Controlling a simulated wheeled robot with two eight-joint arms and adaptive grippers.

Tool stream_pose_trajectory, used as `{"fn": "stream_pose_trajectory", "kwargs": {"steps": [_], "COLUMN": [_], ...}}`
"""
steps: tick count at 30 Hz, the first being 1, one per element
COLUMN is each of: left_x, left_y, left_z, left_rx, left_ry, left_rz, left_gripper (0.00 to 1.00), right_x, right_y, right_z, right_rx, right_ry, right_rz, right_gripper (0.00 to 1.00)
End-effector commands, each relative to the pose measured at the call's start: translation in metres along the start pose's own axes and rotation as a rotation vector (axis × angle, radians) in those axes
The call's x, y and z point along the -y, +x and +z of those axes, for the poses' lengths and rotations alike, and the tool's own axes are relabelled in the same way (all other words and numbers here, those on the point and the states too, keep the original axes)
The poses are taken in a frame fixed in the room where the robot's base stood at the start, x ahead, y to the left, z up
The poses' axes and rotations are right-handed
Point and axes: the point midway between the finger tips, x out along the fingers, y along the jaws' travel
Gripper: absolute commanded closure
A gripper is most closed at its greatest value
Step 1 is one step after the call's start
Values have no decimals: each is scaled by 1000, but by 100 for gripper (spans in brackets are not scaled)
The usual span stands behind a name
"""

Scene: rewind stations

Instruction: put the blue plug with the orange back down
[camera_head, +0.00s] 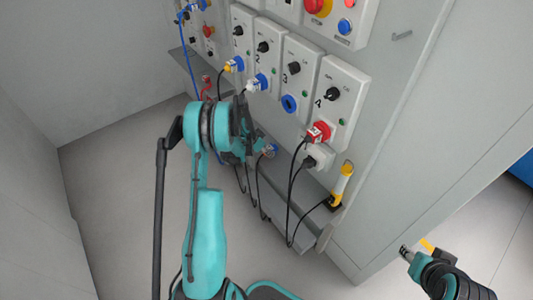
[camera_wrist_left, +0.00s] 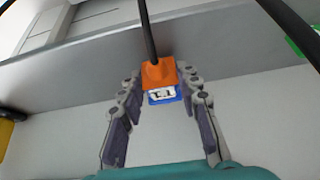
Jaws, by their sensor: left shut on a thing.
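The blue plug with the orange back (camera_wrist_left: 160,78) is between the fingertips of my left gripper (camera_wrist_left: 162,90) in the left wrist view. Its orange back faces up the picture, with a black cable leaving it, and a white label shows on the blue part. In the head view the plug (camera_head: 270,150) shows small at my left gripper (camera_head: 260,144), in front of the grey ledge and below the panels. My arm hides part of the gripper there. My right gripper (camera_head: 405,253) is at the lower right, away from the panels, and its fingers are too small to judge.
Numbered control panels line the wall. Panel 3 has a bare blue socket (camera_head: 289,103); a red plug (camera_head: 318,132) sits at panel 4. A grey ledge (camera_head: 310,218) runs below, with black cables hanging around it. A yellow-and-white upright object (camera_head: 342,183) stands at its right end.

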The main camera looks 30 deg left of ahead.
Motion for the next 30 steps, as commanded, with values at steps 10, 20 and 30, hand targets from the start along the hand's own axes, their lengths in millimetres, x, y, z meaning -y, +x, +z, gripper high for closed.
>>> {"fn": "stream_pose_trajectory", "kwargs": {"steps": [10,20,30], "left_x": [0,0,0], "left_y": [3,3,-35], "left_z": [2,2,-1], "left_rx": [0,0,0], "left_ry": [0,0,-2], "left_rz": [0,0,-1], "left_gripper": [100,46,46], "right_x": [0,0,0], "right_y": [0,0,-13], "right_z": [0,0,-9], "right_rx": [0,0,0], "right_ry": [0,0,0], "right_rz": [0,0,0], "right_gripper": [60,60,60]}}
